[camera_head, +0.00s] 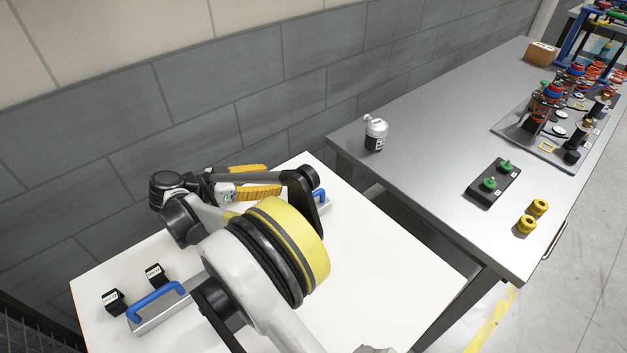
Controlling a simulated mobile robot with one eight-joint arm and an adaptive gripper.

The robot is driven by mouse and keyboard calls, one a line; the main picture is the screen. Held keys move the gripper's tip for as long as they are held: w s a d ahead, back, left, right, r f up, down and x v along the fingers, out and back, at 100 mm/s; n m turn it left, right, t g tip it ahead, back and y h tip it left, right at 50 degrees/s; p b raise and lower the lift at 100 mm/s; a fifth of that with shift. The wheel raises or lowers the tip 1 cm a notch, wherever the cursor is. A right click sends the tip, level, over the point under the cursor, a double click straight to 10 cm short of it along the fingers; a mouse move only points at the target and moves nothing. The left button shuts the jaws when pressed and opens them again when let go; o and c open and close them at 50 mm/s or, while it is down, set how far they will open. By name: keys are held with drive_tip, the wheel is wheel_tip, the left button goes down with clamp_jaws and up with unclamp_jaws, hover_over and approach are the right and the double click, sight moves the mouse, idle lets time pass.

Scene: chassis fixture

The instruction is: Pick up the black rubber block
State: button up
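Two small black blocks with white labels stand at the left of the white table, one near the front left corner (113,300) and one a little farther back (155,274). I cannot tell from their look which is rubber. My gripper (273,180) is over the back part of the white table, with its yellow ribbed fingers pointing right. The fingers look apart, with nothing seen between them. A dark link of my arm partly covers the gap. The gripper is well to the right of and behind both blocks, touching neither.
A metal plate with a blue handle (157,299) lies beside the blocks; another blue handle (319,196) shows behind my arm. The white table (375,265) is bare at right. The grey table (430,140) holds a bottle (376,134), yellow parts (526,224) and fixtures. A wall stands behind.

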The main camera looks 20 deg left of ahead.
sight(298, 179)
drive_tip(key=b+x, duration=0.1)
drive_tip(key=x, duration=0.4)
drive_tip(key=shift+w+d+f+b, duration=0.2)
drive_tip(key=shift+w+f+b, duration=0.05)
drive_tip(key=shift+b, duration=0.05)
drive_tip(key=b+x, duration=0.1)
drive_tip(key=x, duration=0.1)
drive_tip(key=b+x, duration=0.1)
drive_tip(key=x, duration=0.1)
drive_tip(key=shift+w+d+f, duration=0.1)
drive_tip(key=shift+d+f, duration=0.25)
drive_tip(key=shift+d, duration=0.05)
drive_tip(key=shift+r, duration=0.1)
drive_tip(key=shift+c, duration=0.2)
clamp_jaws()
